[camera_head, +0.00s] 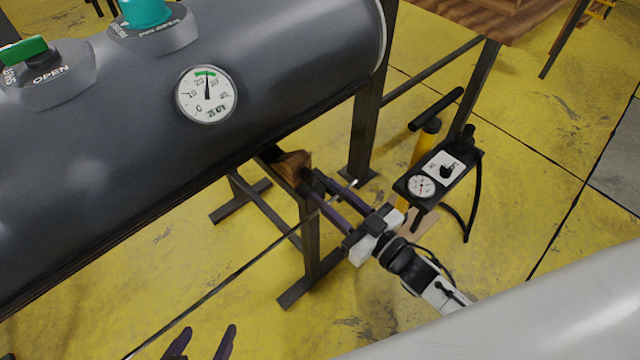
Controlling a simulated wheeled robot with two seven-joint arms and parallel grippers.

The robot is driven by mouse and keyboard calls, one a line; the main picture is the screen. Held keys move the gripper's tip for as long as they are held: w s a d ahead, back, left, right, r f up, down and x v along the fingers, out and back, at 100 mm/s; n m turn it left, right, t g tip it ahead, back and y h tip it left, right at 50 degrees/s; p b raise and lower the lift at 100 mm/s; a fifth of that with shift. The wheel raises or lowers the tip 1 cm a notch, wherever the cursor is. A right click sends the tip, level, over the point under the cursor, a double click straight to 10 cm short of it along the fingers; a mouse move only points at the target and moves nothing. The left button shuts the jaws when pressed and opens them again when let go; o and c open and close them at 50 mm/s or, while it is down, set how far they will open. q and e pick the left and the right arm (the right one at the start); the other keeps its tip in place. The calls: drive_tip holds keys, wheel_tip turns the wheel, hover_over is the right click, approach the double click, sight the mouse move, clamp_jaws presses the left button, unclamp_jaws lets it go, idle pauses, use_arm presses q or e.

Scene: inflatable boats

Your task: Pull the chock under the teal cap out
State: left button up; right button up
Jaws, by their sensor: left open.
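The teal cap (146,12) sits on a valve on top of the big grey tube, at the top left and cut by the picture edge. A brown wooden chock (291,161) is wedged under the tube's right part, on top of a dark metal stand (311,240). Part of it is hidden by the tube. My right gripper (312,182) reaches in from the lower right, its two dark fingers apart and their tips close to the chock's right side. I cannot tell whether they touch it. My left gripper (205,340) is open and empty at the bottom edge.
The grey tube (130,150) fills the left, with a green valve handle (24,50) and a round gauge (206,94). A pump with a dial (421,186) stands right of my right gripper. A pale tube (540,310) crosses the lower right. Yellow floor lies below.

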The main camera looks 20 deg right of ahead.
use_arm(q)
drive_tip(key=shift+r, duration=0.25)
use_arm(e)
drive_tip(key=v, duration=0.6)
drive_tip(key=shift+s+d, duration=0.2)
drive_tip(key=shift+s, duration=0.2)
drive_tip(key=shift+s, duration=0.1)
